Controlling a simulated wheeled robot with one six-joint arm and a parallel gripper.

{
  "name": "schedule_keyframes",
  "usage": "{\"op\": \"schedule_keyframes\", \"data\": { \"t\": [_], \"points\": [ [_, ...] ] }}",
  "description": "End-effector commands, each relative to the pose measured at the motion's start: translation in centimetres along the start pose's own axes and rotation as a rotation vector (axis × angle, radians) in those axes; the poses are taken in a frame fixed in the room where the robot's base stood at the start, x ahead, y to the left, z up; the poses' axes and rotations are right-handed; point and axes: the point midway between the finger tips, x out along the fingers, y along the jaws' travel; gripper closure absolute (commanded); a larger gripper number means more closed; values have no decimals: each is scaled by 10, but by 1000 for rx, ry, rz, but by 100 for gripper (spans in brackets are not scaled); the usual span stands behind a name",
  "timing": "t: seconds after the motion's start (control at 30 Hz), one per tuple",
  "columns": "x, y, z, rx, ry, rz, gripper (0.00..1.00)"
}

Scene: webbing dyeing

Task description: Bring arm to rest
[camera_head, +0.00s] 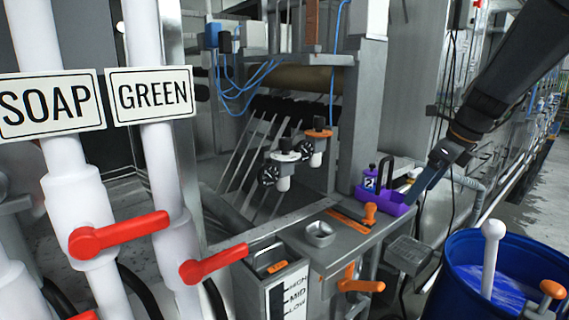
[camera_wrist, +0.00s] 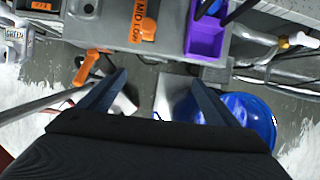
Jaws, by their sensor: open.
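My arm reaches in from the upper right of the head view, with my gripper (camera_head: 428,182) just to the right of a purple caddy (camera_head: 385,212). In the wrist view my gripper (camera_wrist: 158,80) is open, its two dark fingers apart with nothing between them. Below and between the fingers lies grey floor and a pale object I cannot make out. The caddy (camera_wrist: 205,38) also shows in the wrist view, ahead of the fingers and apart from them. It holds a small dark bottle (camera_head: 370,180) in the head view.
A blue drum (camera_head: 455,270) with bluish liquid and a white-knobbed rod stands at lower right. The steel bench (camera_head: 345,240) carries a small metal cup (camera_head: 319,233) and orange handles. White pipes with red valve levers (camera_head: 118,233) stand at left. Free floor lies at far right.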

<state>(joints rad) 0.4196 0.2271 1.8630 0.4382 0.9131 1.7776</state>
Motion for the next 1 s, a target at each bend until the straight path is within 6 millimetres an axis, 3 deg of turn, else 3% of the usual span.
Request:
{"op": "schedule_keyframes", "data": {
  "t": [0.33,0.57,0.77,1.0],
  "points": [
    [19,25,-14,-266,52,-7,16],
    [42,61,-22,-599,106,3,16],
    [69,111,-38,-1085,173,38,16],
    [101,185,-69,-1850,240,118,16]
  ]
}}
